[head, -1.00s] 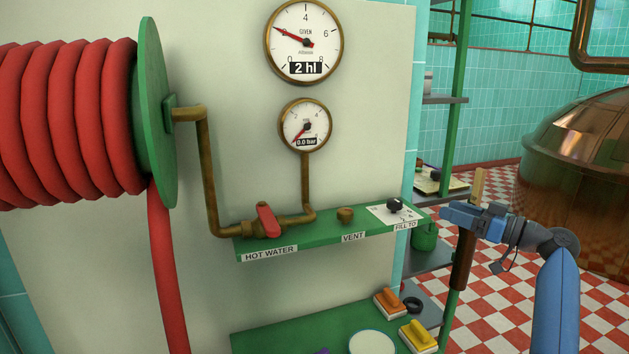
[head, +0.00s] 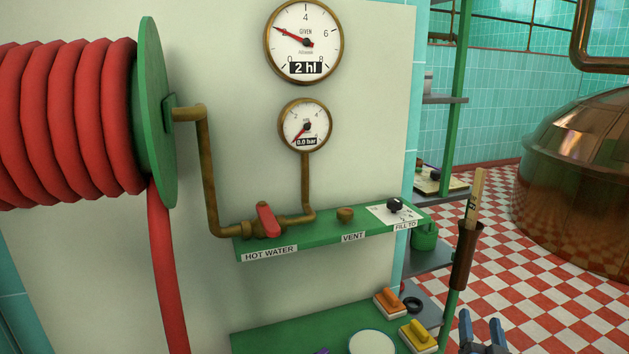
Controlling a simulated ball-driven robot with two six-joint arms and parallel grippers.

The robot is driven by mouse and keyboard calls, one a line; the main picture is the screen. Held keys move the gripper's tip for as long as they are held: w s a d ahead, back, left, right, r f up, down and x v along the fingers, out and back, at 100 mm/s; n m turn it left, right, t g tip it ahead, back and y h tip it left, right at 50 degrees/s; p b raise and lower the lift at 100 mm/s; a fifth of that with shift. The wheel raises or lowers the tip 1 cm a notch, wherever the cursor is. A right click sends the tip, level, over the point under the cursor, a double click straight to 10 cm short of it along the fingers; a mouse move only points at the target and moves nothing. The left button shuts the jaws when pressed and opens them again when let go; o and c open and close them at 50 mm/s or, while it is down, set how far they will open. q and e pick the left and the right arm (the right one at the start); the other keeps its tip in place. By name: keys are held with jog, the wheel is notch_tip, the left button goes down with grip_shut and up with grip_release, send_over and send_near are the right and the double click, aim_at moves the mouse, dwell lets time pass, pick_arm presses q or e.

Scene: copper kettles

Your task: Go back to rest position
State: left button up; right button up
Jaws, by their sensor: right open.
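My right gripper (head: 481,328) shows at the bottom edge of the head view, right of the lower green shelf. Its two blue fingers point up and stand apart with nothing between them. The rest of my right arm is out of the picture. My left gripper is not in view. The green panel shelf (head: 330,236) carries a red-handled hot water valve (head: 267,220), a brass vent knob (head: 345,214) and a black fill-to knob (head: 394,205). My right gripper is apart from all of these.
A red hose reel (head: 70,120) fills the left. A brown holder with a wooden stick (head: 474,195) stands just above my right gripper. An orange brush (head: 388,302), a yellow brush (head: 418,335) and a white bowl (head: 372,343) are on the lower shelf (head: 290,335). A copper kettle (head: 580,185) stands behind, on open chequered floor.

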jog(key=s+a+f+n+g+y, duration=0.15)
jog(key=s+a+f, duration=0.3)
jog(key=s, duration=0.65)
jog(key=s+a+f+n+g+y, duration=0.1)
jog(key=s+a+f+n+y, duration=0.25)
jog(key=s, duration=0.65)
jog(key=s+a+f+n+g, duration=0.1)
jog(key=s+a+f, duration=0.4)
jog(key=s, duration=0.6)
notch_tip(320, 180, up, 23)
jog(key=a+p, duration=0.1)
jog(key=p, duration=2.1)
jog(key=shift+w+a, duration=0.15)
